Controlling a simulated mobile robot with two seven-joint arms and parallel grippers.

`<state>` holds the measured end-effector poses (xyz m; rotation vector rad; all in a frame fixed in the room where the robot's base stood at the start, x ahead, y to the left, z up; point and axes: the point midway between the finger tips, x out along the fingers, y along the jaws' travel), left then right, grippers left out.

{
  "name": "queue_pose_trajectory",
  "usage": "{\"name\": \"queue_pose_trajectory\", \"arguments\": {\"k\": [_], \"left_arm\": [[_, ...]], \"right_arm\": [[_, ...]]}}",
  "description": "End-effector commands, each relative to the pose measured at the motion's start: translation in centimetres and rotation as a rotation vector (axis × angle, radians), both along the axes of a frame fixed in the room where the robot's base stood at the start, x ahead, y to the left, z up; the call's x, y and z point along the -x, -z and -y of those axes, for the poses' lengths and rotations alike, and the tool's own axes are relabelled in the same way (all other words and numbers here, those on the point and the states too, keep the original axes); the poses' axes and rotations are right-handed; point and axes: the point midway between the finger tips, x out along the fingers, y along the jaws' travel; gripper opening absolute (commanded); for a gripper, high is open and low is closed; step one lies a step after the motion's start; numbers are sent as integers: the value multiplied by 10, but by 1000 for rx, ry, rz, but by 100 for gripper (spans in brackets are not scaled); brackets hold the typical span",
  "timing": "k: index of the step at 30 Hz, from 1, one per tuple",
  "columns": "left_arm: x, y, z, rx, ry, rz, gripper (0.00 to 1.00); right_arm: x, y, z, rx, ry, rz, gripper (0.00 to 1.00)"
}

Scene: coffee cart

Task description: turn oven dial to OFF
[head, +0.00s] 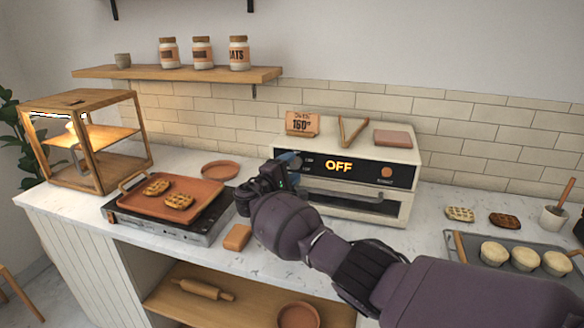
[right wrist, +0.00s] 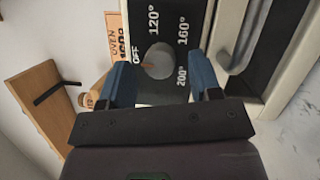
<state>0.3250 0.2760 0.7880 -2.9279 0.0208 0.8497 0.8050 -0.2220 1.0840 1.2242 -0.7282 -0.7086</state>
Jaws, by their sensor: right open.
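The cream oven (head: 402,157) stands on the counter, and its lit display (head: 339,166) reads OFF. In the right wrist view the grey round dial (right wrist: 160,58) shows on the black panel, with marks OFF, 120°, 160° and 200° around it. Its orange-brown pointer is turned toward the OFF mark. My right gripper (head: 287,164) is at the left end of the oven front and hides the dial in the head view. Its two blue fingers (right wrist: 161,76) are open, apart on either side of the dial, with visible gaps. My left gripper is not in view.
A terracotta tray (head: 211,189) with two waffles sits on a hob left of the oven. A small orange-brown block (head: 237,237) lies near my right arm. A muffin tray (head: 467,254) is at right.

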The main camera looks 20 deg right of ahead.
Motion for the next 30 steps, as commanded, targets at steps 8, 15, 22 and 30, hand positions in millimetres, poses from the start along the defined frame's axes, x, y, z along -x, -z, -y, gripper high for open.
{"name": "queue_pose_trajectory", "arguments": {"k": [8, 15, 22, 30], "left_arm": [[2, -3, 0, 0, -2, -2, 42], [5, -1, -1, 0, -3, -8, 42], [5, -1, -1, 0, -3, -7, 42], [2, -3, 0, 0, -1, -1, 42]], "right_arm": [[28, 5, -39, -3, -4, 0, 58], [49, 10, -68, -1, -2, -1, 58], [59, 11, -81, 0, -1, -1, 58], [59, 11, -81, 1, 0, -1, 58]]}}
